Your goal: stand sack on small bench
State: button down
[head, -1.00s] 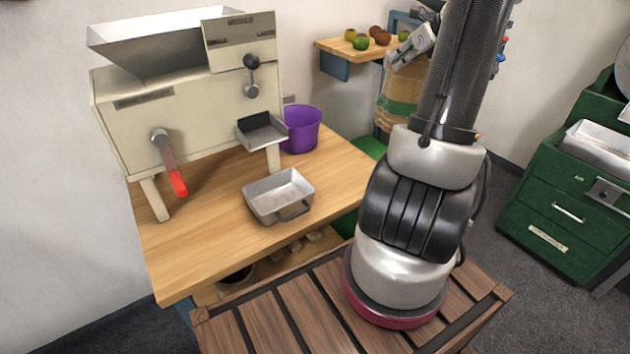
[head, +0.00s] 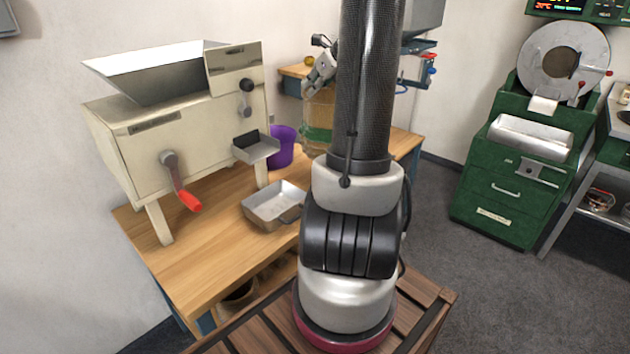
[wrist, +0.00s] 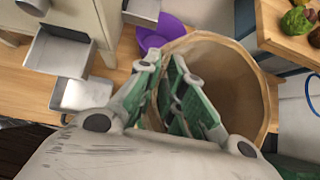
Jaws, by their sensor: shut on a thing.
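A tan sack with a green band (head: 318,112) is upright behind my arm in the head view. Its round open mouth (wrist: 238,75) shows in the wrist view. My gripper (wrist: 172,92) is shut on the sack's rim, one green-padded finger inside the mouth and one outside. In the head view my gripper (head: 311,88) is at the sack's top left. The sack is over or at the far part of the wooden bench (head: 205,262), right of the purple bucket (head: 281,148).
A cream machine with a red-handled crank (head: 150,140) and a metal tray (head: 272,207) stand on the bench. A green roaster cabinet (head: 505,190) stands right, with clear floor between.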

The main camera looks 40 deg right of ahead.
aim_at(317, 117)
notch_tip(317, 117, down, 10)
jog(key=shift+d+r, duration=0.1)
jog(key=shift+d, duration=0.05)
dwell(0.4)
jog(key=c, duration=1.5)
grip_release()
jog(key=shift+f, duration=0.25)
